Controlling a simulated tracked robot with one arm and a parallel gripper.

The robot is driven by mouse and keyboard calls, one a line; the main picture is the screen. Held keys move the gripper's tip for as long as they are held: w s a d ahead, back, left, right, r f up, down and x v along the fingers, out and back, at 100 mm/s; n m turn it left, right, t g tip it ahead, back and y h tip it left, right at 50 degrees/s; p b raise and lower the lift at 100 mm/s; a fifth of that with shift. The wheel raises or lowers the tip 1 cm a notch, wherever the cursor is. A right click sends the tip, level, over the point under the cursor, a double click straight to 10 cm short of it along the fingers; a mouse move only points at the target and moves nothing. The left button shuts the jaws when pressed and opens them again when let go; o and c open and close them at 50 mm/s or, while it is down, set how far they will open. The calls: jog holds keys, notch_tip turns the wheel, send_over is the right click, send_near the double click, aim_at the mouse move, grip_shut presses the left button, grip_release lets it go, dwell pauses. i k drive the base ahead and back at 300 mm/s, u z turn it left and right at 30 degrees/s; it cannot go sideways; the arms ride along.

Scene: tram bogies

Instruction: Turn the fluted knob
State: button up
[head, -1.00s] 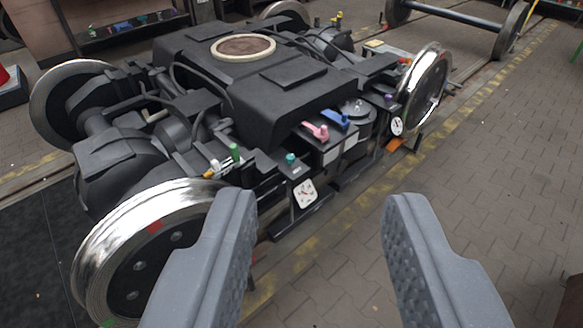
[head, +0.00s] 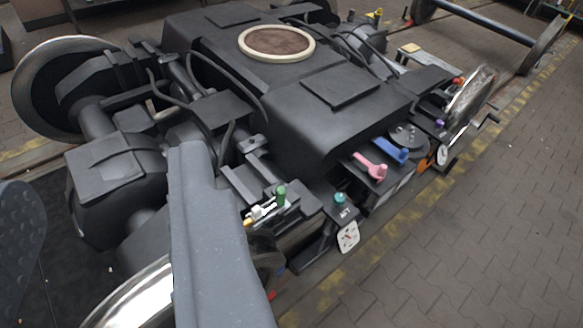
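Small coloured controls sit along the near side of the dark bogie (head: 250,85). A teal knob (head: 340,198) stands upright on a small dark box, above a white dial plate (head: 348,237). A green knob (head: 281,192) is to its left, and a small purple knob (head: 440,124) is farther back at right. The knobs are too small to tell which is fluted. The right finger hides part of the bogie and near wheel.
A pink lever (head: 371,167) and a blue lever (head: 391,149) stick out right of the teal knob. A shiny near wheel (head: 130,298) and a far right wheel (head: 468,100) flank the controls. Open paved floor (head: 480,240) lies at right.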

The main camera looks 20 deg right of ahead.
aim_at(339, 199)
jog(key=z, duration=0.05)
jog(key=i, duration=1.05)
jog(key=z, duration=0.3)
